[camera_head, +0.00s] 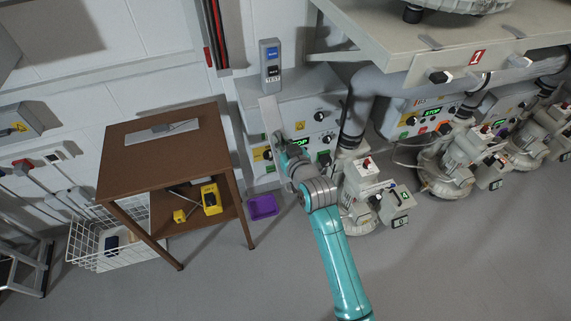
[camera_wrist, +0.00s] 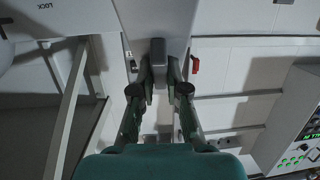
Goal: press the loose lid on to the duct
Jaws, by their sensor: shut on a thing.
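My gripper (camera_wrist: 159,88) is shut on the grey grip block of a long pale panel, which I take to be the loose lid (camera_wrist: 157,18). In the head view the lid (camera_head: 269,113) stands nearly upright above my gripper (camera_head: 279,141), in front of the wall and a control cabinet. A narrow upright channel on the wall, with red and dark lines inside, looks like the open duct (camera_head: 215,35). It is to the upper left of the lid, and the lid looks apart from it. The lid's far end is out of the wrist view.
A blue-and-black labelled TEST box (camera_head: 270,63) is just above the lid. A brown table (camera_head: 125,165) stands left, with a pale flat piece (camera_head: 165,134) on top. A purple tray (camera_head: 262,207) is on the floor. Blower machines (camera_head: 445,175) crowd the right.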

